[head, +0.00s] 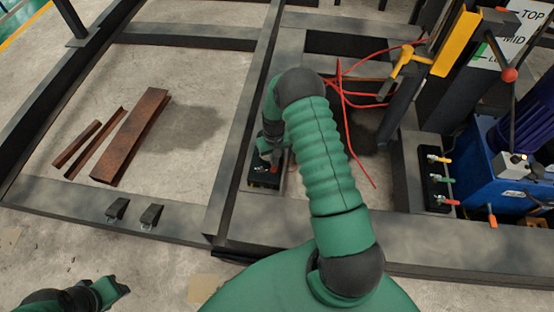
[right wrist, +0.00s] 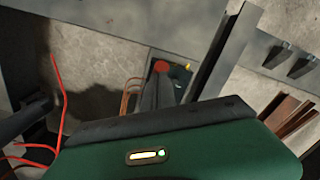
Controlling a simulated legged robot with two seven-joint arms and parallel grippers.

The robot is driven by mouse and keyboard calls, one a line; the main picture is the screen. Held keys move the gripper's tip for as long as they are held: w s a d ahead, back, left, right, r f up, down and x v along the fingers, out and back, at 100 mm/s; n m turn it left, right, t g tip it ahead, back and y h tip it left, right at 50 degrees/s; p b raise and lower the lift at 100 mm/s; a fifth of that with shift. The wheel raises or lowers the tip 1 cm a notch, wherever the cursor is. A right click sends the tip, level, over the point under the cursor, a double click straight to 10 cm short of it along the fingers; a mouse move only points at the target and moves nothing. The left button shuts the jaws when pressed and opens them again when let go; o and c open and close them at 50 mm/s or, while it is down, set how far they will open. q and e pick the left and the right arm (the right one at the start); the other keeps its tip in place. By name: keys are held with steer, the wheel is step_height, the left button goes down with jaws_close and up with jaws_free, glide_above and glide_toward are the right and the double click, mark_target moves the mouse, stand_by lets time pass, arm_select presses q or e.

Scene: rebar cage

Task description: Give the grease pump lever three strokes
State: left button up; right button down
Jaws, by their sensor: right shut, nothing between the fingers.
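A small dark unit (head: 262,179) sits on the frame beam below my right gripper (head: 265,152) in the head view. In the right wrist view a red round knob (right wrist: 160,67) and a small yellow part show on this unit, just beyond the tips of my right gripper (right wrist: 160,80). The fingers are shut with nothing between them and hide part of the unit; I cannot tell whether they touch it. I cannot tell for sure which part is the grease pump lever. My left gripper (head: 112,288) is at the lower left, away from the unit, its fingers unclear.
A blue machine (head: 480,182) with a red-ball lever (head: 509,75) stands at the right, beside a block of coloured valve handles (head: 434,178). Red hoses (head: 345,95) lie behind my arm. Rusty steel pieces (head: 132,135) and two dark wedges (head: 150,215) lie left.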

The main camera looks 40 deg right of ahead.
steer(key=shift+s+a+f, duration=0.25)
steer(key=shift+a+f, duration=0.1)
steer(key=shift+f, duration=0.15)
steer(key=shift+s+a+f, duration=0.3)
steer(key=shift+a+f, duration=0.05)
steer(key=shift+f, duration=0.15)
steer(key=shift+s+a+f, duration=0.25)
steer(key=shift+a+f, duration=0.15)
steer(key=shift+f, duration=0.2)
steer(key=shift+s+a+f+b, duration=0.3)
steer(key=shift+f+b, duration=0.05)
steer(key=shift+f, duration=0.25)
